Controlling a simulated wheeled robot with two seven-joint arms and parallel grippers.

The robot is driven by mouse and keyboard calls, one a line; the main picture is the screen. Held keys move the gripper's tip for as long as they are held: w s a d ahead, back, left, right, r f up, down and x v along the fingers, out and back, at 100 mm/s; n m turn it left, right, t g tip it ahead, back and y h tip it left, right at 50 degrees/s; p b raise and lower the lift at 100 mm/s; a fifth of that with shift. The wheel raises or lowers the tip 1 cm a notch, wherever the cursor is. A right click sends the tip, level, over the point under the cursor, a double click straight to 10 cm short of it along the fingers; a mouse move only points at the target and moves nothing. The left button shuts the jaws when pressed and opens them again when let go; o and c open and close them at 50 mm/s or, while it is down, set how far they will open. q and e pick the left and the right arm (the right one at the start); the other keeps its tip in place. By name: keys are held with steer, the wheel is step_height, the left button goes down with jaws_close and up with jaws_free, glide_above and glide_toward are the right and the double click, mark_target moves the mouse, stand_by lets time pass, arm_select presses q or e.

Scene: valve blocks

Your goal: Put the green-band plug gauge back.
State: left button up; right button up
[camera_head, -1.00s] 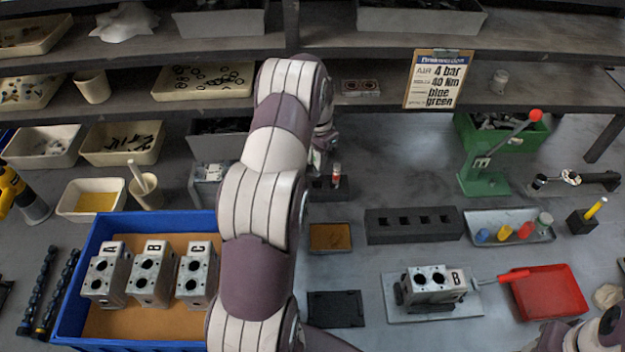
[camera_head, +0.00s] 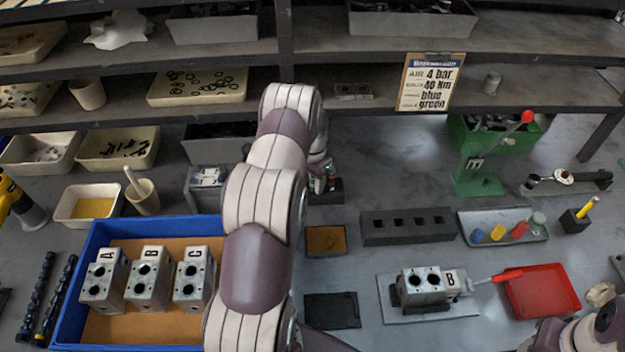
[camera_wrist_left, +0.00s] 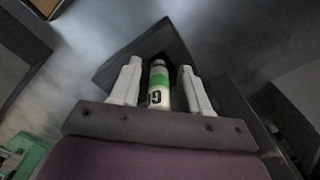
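The green-band plug gauge (camera_wrist_left: 159,84), a pale cylinder with a green band and a letter G, shows in the left wrist view between the two fingers of my left gripper (camera_wrist_left: 159,88). A gap shows on each side of it, so the fingers look open around it, not touching. A dark block (camera_wrist_left: 143,50) lies just behind the gauge; whether the gauge is seated in it I cannot tell. In the head view my left gripper (camera_head: 322,176) is over the small dark stand (camera_head: 335,196), hiding much of it. My right gripper is not in view; only my right arm shows at bottom right.
A black block with several square holes (camera_head: 408,226) and a small tray with a brown mat (camera_head: 326,240) are nearby. A green press (camera_head: 478,182) stands to the right. Valve blocks sit in a blue-rimmed tray (camera_head: 150,222) at left. Bare bench lies right of the stand.

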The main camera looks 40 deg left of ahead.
arm_select(q)
steer(key=shift+r, duration=0.3)
step_height(320, 180, up, 11)
steer(key=shift+f+b, duration=0.2)
steer(key=shift+b, duration=0.75)
steer(key=s+d+r+t, duration=0.1)
steer(key=s+d+r, duration=0.3)
steer(key=d, duration=0.5)
steer(key=s+d+r, duration=0.1)
steer(key=s+d, duration=0.4)
steer(key=d, duration=0.3)
steer(key=s+d, duration=0.6)
steer(key=s, duration=0.4)
steer(key=shift+f+n, duration=0.15)
steer(key=shift+n, duration=0.25)
steer(key=shift+s, duration=0.1)
